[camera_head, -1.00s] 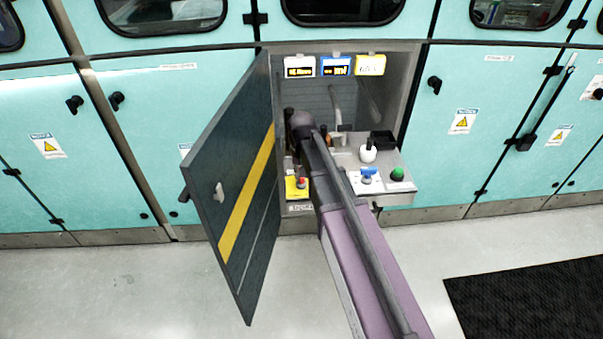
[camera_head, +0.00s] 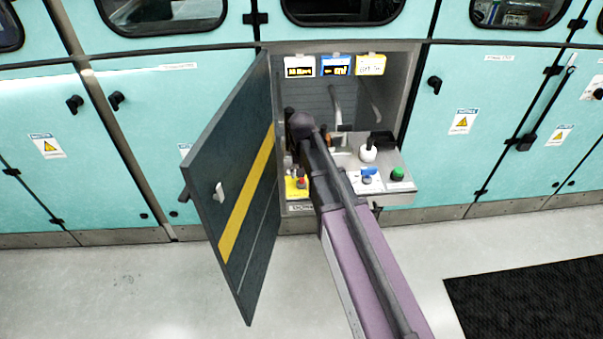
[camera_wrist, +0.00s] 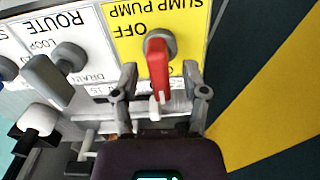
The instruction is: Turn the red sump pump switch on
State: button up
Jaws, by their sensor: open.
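The red sump pump switch (camera_wrist: 157,68) is a red lever on a grey round base, on a yellow plate (camera_wrist: 120,42) that reads "SUMP PUMP" and "OFF", upside down in the wrist view. The lever points down the picture, away from the word OFF. In the head view the switch (camera_head: 301,183) is a small red spot on the yellow plate at the left of the panel. My gripper (camera_wrist: 160,88) is open, with one finger on each side of the lever. I cannot tell whether either finger touches it.
The dark cabinet door (camera_head: 232,190) with a yellow stripe stands open at the left, close beside the yellow plate. A grey knob (camera_wrist: 55,75) on a white ROUTE plate sits beside it. A green button (camera_head: 397,174) and white knob (camera_head: 368,154) are at the panel's right.

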jog(key=m, duration=0.8)
jog(key=shift+m, duration=0.4)
jog(key=m, duration=0.8)
notch_tip(320, 180, up, 14)
jog(key=p, duration=1.4)
jog(key=s+d+n, duration=0.5)
jog(key=s+n, duration=0.3)
jog(key=s+d+r+n+p, duration=0.1)
jog(key=s+d+n, duration=0.4)
jog(key=s+n, duration=0.3)
jog(key=shift+d+r+n, duration=0.15)
jog(key=shift+n, duration=0.65)
dwell(0.3)
jog(key=shift+s, duration=0.1)
dwell(0.4)
